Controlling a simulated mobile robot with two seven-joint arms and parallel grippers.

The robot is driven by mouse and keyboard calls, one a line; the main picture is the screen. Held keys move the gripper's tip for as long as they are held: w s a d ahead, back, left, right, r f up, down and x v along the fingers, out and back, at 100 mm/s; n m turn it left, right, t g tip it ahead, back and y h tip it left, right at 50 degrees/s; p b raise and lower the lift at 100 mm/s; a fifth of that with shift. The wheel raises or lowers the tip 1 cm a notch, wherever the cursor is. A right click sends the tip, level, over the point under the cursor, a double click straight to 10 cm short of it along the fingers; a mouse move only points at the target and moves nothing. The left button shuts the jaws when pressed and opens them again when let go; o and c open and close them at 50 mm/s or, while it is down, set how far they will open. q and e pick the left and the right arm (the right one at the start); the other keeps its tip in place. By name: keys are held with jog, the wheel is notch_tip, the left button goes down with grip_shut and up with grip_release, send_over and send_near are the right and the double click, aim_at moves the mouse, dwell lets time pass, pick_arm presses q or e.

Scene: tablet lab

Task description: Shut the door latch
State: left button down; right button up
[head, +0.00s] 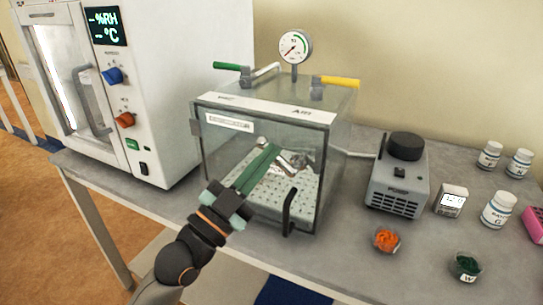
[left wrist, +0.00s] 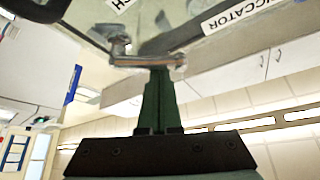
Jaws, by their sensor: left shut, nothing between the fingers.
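The clear vacuum desiccator cabinet (head: 318,118) stands on the bench, with its glass door at the front. The door looks about flush with the cabinet; I cannot tell if a small gap remains. The metal door latch (head: 290,162) is partly hidden behind my left gripper (head: 274,150). In the left wrist view the latch lever (left wrist: 148,61) lies crosswise at the fingertips of my left gripper (left wrist: 160,72). The green fingers are shut together and empty, at or touching the lever; exact contact is unclear. A black door handle (head: 289,212) sits lower right. My right gripper is out of view.
A white chamber (head: 165,75) with a display stands left of the desiccator. Green and yellow valve handles and a gauge top the desiccator.

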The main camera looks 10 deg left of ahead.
pick_arm(q)
jog(key=shift+w+a+f+n+t+y+p, duration=0.15)
jog(key=shift+f+n+t+y+p, duration=0.25)
jog(key=shift+n+t+y, duration=0.95)
jog(key=shift+a+f+n+g+y+p, duration=0.1)
jog(key=shift+a+f+n+y+p, duration=0.3)
jog(key=shift+n, duration=1.85)
jog(key=shift+w+a+f+n+t+y+p, duration=0.15)
jog(key=shift+f+n+t+y, duration=0.45)
jog(key=shift+n+y, duration=0.95)
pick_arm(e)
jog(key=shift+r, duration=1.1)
pick_arm(q)
jog(key=shift+s+d+n, duration=0.1)
jog(key=shift+n, duration=0.25)
jog(key=shift+r, duration=0.15)
